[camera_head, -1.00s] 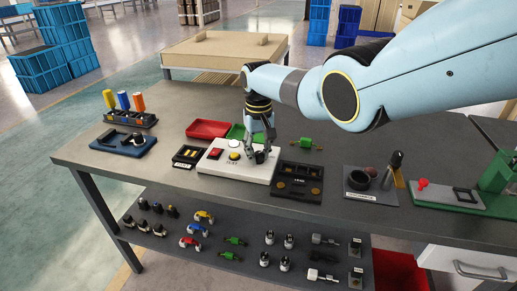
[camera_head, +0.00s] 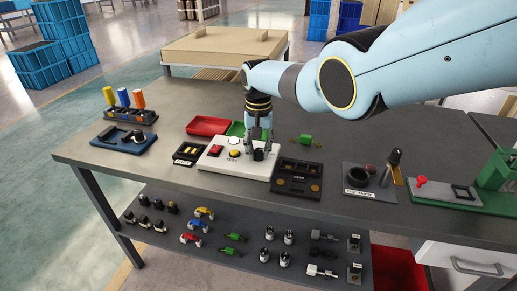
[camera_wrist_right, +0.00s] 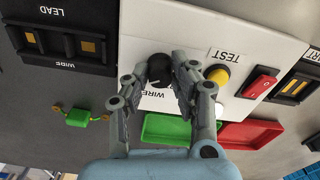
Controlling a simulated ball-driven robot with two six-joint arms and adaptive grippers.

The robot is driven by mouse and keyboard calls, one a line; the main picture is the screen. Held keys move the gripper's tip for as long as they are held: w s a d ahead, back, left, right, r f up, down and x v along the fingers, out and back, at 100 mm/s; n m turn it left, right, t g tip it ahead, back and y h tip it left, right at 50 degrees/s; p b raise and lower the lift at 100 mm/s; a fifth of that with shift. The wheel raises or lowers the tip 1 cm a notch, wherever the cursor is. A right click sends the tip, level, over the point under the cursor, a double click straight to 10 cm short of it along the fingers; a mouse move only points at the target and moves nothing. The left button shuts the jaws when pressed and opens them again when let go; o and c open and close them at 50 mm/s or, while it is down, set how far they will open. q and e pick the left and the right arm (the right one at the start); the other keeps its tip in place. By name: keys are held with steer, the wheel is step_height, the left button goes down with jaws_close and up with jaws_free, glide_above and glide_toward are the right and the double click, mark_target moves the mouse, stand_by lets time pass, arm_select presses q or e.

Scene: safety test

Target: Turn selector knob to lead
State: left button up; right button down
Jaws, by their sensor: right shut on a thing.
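The black selector knob (camera_head: 258,155) stands on the right part of the white test box (camera_head: 213,164). In the right wrist view the knob (camera_wrist_right: 158,68) sits between the fingertips of my right gripper (camera_wrist_right: 160,74). A "WIRE" label is beside it, partly hidden by a finger. A small pale mark shows on the knob, but its exact setting is hard to tell. In the head view my right gripper (camera_head: 258,142) points down and is shut on the knob. The dark block with the "LEAD" label (camera_head: 298,178) is just right of the box. My left gripper is not in view.
The box carries a red switch (camera_head: 216,150) and a yellow button (camera_head: 235,153). Red (camera_head: 207,126) and green (camera_head: 236,129) trays lie behind it. A green part (camera_head: 306,140) lies behind the LEAD block. A grey mat (camera_head: 370,182) with tools is further right.

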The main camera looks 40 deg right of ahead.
mark_target(258, 150)
steer(key=c, duration=1.1)
jaws_free()
steer(key=shift+r, duration=0.6)
step_height(258, 150, up, 11)
steer(key=shift+f, duration=0.15)
